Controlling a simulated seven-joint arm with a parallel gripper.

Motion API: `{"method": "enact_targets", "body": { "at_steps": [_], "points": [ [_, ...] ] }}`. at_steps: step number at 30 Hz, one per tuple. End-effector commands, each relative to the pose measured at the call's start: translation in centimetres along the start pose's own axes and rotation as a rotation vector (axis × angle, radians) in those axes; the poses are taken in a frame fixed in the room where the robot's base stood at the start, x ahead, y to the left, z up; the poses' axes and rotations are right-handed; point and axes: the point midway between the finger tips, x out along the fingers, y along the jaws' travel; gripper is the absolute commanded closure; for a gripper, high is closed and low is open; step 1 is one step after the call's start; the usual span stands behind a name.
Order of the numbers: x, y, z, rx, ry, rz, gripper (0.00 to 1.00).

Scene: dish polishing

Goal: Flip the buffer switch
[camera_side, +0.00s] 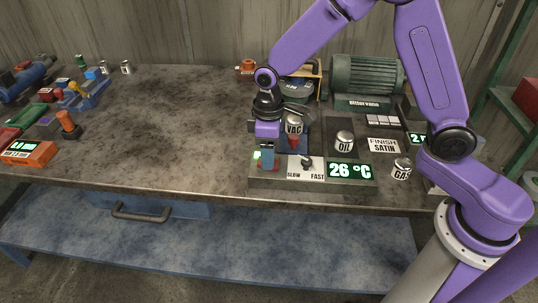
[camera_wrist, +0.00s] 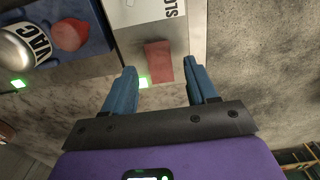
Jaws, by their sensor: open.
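A small red rectangular piece (camera_wrist: 158,60), which looks like the buffer switch, sits on the grey control panel in the wrist view. My gripper (camera_wrist: 161,65) is open and empty, with one blue finger on each side of the red piece in this view. I cannot tell whether the fingers touch anything. In the side view my gripper (camera_side: 266,168) points down over the panel's left end, left of the SLOW/FAST plate (camera_side: 305,173), and mostly hides the switch.
A VAC canister (camera_side: 294,126) stands close to the right of my gripper. An OIL canister (camera_side: 344,141), a GAS canister (camera_side: 401,169) and a 26 °C display (camera_side: 349,171) are farther right. A green motor (camera_side: 365,80) is behind.

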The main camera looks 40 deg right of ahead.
Motion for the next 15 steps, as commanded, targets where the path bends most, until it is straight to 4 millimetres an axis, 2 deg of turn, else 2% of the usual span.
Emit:
{"method": "enact_targets", "body": {
  "at_steps": [6, 15],
  "points": [
    [1.7, 0.0, 0.1, 0.001, -0.002, 0.0, 0.43],
    [1.9, 0.0, 0.0, 0.001, 0.0, 0.0, 0.43]
  ]
}}
